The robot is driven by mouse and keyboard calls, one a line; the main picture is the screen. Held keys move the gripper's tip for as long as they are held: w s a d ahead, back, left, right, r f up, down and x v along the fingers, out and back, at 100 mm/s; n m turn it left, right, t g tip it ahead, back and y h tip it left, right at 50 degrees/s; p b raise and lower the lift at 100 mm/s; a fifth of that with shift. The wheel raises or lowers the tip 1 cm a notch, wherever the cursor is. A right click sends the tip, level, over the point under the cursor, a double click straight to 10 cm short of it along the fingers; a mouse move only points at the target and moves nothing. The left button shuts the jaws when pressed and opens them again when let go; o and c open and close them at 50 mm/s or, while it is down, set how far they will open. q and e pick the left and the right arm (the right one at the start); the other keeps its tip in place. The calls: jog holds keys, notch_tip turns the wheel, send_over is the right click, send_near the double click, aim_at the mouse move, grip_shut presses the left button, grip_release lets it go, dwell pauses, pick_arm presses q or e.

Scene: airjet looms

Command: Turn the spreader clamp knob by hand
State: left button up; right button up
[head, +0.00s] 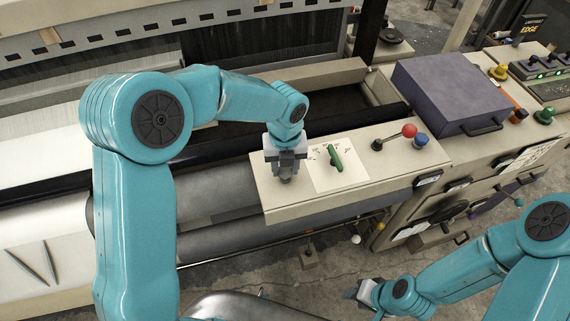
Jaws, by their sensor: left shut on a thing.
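My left gripper (287,176) points down at the left part of the beige panel (390,185), left of a white dial plate. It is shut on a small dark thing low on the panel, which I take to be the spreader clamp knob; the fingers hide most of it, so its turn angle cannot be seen. My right gripper (362,291) is low in the picture, above the floor and away from the panel. Its fingers are too small and blurred to tell open from shut.
Right beside the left gripper, a green pointer handle (336,158) stands on the white plate (350,176). Further right are a red ball lever (409,131) and a blue knob (420,140). A dark purple box (450,85) stands behind. Rollers (225,190) run left of the panel.

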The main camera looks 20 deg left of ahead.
pick_arm(q)
jog(key=shift+f+n+b, duration=0.15)
jog(key=shift+n+b, duration=0.2)
jog(key=shift+n, duration=0.45)
jog(key=o, duration=0.5)
jog(key=shift+n, duration=0.6)
jog(key=o, duration=0.3)
jog(key=shift+o, duration=0.2)
jog(key=shift+r, duration=0.2)
notch_tip(320, 180, up, 3)
jog(key=shift+f+p, duration=0.2)
jog(key=shift+p, duration=0.9)
jog(key=shift+r, duration=1.65)
jog(key=shift+r, duration=0.1)
